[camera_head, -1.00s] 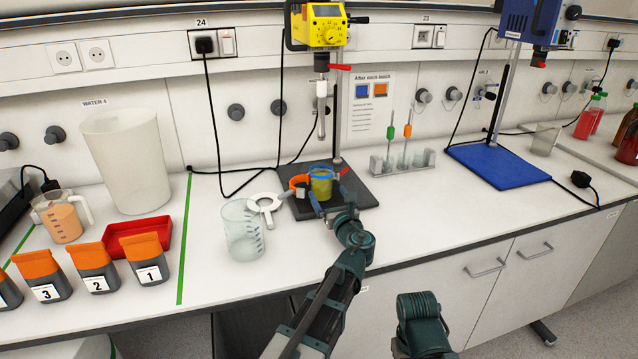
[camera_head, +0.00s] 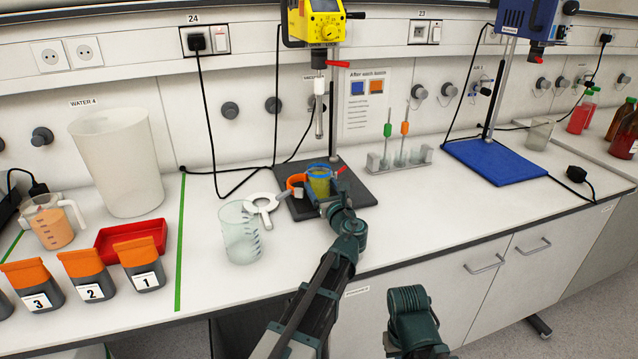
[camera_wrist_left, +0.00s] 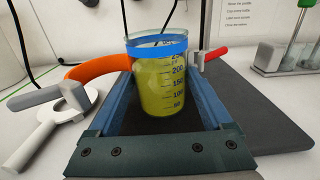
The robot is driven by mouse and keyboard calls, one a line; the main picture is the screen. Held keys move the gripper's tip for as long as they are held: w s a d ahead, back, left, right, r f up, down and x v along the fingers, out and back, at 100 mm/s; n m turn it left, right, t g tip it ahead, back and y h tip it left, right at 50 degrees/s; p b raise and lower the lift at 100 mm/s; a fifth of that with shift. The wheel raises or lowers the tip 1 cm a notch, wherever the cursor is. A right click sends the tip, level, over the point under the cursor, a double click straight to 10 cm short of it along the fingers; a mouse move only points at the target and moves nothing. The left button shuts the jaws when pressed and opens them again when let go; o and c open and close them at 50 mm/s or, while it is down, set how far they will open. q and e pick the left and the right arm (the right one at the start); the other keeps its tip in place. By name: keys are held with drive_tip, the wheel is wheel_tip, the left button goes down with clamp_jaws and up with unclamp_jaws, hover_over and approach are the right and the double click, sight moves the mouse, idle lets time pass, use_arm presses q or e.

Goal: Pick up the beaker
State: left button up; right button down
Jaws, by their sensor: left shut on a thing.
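The beaker (camera_head: 319,181) holds yellow-green liquid and has a blue band near its rim. It stands upright over the dark stand plate (camera_head: 362,191) below the yellow mixer. My left gripper (camera_head: 322,199) is shut on the beaker. In the left wrist view the beaker (camera_wrist_left: 160,85) sits between the two blue-grey fingers, with its graduation marks facing me. An orange clamp (camera_wrist_left: 97,69) is beside it on the left and a red-handled part (camera_wrist_left: 212,54) on the right. I cannot tell whether the beaker's base touches the plate.
The yellow mixer (camera_head: 318,25) hangs above, its shaft just behind the beaker. An empty clear beaker (camera_head: 241,235) and a white ring (camera_head: 262,205) are to the left. A rack (camera_head: 400,160) stands to the right. The bench front is clear.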

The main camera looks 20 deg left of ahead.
use_arm(q)
drive_tip(key=shift+c, duration=1.1)
drive_tip(key=shift+s+r, duration=0.1)
drive_tip(key=shift+r, duration=0.1)
use_arm(e)
drive_tip(key=shift+r, duration=0.15)
